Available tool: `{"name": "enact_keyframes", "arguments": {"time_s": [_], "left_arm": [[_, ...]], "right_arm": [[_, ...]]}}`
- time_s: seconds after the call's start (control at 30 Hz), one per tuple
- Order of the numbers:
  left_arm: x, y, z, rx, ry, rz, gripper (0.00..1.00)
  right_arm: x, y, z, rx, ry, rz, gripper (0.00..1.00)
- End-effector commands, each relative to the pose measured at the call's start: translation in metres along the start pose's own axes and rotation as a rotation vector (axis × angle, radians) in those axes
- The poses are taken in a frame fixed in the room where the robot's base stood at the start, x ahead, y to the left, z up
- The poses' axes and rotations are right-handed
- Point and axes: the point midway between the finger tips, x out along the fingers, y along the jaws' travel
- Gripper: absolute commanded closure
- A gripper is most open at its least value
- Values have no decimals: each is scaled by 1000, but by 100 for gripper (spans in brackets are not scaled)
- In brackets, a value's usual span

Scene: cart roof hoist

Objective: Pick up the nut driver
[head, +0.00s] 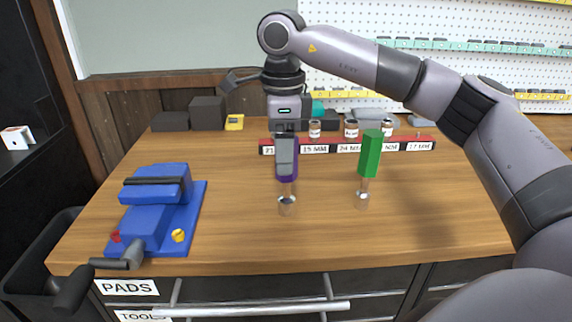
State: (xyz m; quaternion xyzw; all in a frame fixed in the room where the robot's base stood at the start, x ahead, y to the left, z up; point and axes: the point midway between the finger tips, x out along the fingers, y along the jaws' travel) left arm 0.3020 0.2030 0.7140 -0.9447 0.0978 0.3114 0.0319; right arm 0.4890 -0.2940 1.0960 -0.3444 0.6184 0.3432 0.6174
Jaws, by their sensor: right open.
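A nut driver with a purple handle (293,170) stands upright, socket end down, at the middle of the wooden bench. Its silver socket (287,205) shows below the handle. My right gripper (286,160) points down at this handle from above. It is open, with a grey finger in front of the handle and hiding much of it; the other finger is not clearly seen. I cannot tell whether the fingers touch the handle. A second driver with a green handle (371,155) stands upright to the right, clear of the gripper. My left gripper is out of view.
A blue vise (150,215) sits at the bench's left. Dark boxes (207,112) and a yellow item (234,122) stand at the back. Bench space (440,215) at the right front is clear.

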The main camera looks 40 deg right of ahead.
Motion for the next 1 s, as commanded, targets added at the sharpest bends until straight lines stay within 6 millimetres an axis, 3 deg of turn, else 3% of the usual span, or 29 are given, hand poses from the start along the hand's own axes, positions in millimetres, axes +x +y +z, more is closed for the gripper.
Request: {"name": "enact_keyframes", "arguments": {"time_s": [0.2, 0.43, 0.47, 0.67, 1.0], "left_arm": [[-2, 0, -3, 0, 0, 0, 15], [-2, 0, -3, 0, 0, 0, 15], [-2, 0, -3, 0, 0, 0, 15], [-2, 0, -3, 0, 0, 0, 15], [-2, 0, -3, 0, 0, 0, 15]], "right_arm": [[25, 2, 0, 2, -1, 1, 32], [27, 2, 0, 1, -2, 1, 32], [27, 2, 0, 1, -2, 1, 35], [27, 2, 0, 1, -2, 1, 100], [23, 1, 1, 0, -4, -1, 100]]}}
